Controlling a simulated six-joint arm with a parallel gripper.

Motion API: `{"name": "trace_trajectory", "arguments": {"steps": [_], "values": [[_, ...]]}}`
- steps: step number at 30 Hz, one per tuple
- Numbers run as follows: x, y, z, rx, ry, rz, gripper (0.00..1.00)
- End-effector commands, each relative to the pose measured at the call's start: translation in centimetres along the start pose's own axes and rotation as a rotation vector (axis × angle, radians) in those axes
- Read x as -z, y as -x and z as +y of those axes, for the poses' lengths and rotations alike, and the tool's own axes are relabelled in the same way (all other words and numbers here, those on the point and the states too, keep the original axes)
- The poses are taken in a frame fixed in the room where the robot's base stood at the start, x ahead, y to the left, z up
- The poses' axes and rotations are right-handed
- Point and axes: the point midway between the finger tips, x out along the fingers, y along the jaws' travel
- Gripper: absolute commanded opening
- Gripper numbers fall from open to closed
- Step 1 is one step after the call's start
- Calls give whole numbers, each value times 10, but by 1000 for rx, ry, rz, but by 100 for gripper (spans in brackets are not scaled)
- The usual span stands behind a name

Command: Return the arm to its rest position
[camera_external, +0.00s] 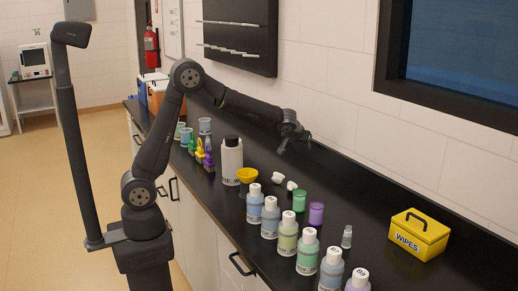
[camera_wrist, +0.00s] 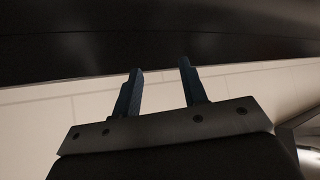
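My gripper (camera_external: 296,146) hangs above the black counter near the back wall, past the white bottle and the yellow funnel. In the wrist view its two fingers (camera_wrist: 160,86) stand apart with nothing between them. My arm reaches out over the counter from its base at the counter's front edge. Beyond the fingers the wrist view shows only a dark surface and pale wall tiles.
Several labelled bottles (camera_external: 289,232) line the counter's front. A large white bottle (camera_external: 231,160), a yellow funnel (camera_external: 247,175), white caps (camera_external: 279,180), a green cup (camera_external: 300,200), a purple cup (camera_external: 316,213), a small vial (camera_external: 347,237) and a yellow wipes box (camera_external: 418,236) stand around.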

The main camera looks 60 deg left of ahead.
Motion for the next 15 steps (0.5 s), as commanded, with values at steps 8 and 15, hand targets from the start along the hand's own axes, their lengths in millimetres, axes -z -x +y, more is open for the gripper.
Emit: {"name": "trace_trajectory", "arguments": {"steps": [8,15], "values": [[-17,16,53,-95,-94,0,39],[-33,31,95,-174,-174,0,39]]}}
